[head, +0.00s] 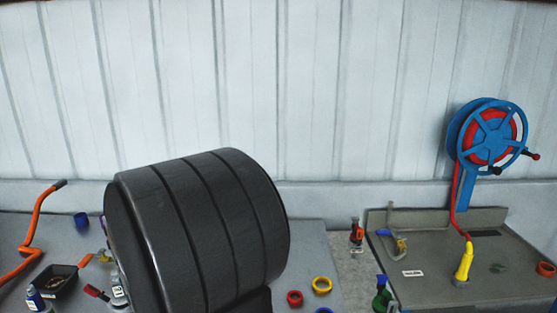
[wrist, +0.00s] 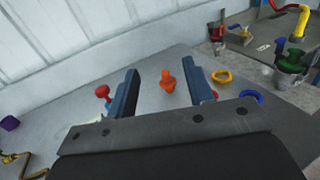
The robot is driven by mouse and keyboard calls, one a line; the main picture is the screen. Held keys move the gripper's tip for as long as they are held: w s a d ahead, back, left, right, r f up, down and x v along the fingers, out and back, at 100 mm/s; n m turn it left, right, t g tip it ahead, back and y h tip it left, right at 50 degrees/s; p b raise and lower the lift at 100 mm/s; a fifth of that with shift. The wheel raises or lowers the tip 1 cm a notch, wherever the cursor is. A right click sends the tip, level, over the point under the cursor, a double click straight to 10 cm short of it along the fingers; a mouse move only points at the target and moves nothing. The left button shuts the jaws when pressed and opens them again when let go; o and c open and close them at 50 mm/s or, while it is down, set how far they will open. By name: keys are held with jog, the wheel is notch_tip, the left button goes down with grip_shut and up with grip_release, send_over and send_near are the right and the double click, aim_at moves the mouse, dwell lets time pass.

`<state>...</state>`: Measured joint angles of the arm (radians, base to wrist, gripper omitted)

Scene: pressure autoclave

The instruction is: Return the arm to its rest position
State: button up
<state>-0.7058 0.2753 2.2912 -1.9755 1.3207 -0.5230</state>
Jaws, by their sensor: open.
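My gripper (wrist: 163,73) shows in the wrist view, with its two blue-grey fingers spread apart and nothing held between them. Beyond the fingertips, a small orange object (wrist: 168,86) stands on the grey table (wrist: 70,116) and appears in the gap between them. It looks apart from both fingers. In the head view, a large dark ribbed part of my arm (head: 200,230) fills the lower middle and hides the table behind it. My gripper does not show in that view.
A yellow ring (head: 322,291) and red ring (head: 295,303) lie right of my arm. A black tray (head: 57,283) and bent orange bar (head: 36,232) are at left. A blue hose reel (head: 489,138) rises above the right bench (head: 440,285), which holds a yellow nozzle (head: 463,264).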

jog(key=shift+w+a+f, duration=0.15)
jog(key=shift+a+f, duration=0.45)
jog(key=shift+a, duration=0.35)
jog(key=shift+w+a+f, duration=0.1)
jog(key=shift+a+f, duration=0.45)
jog(key=shift+a, duration=0.4)
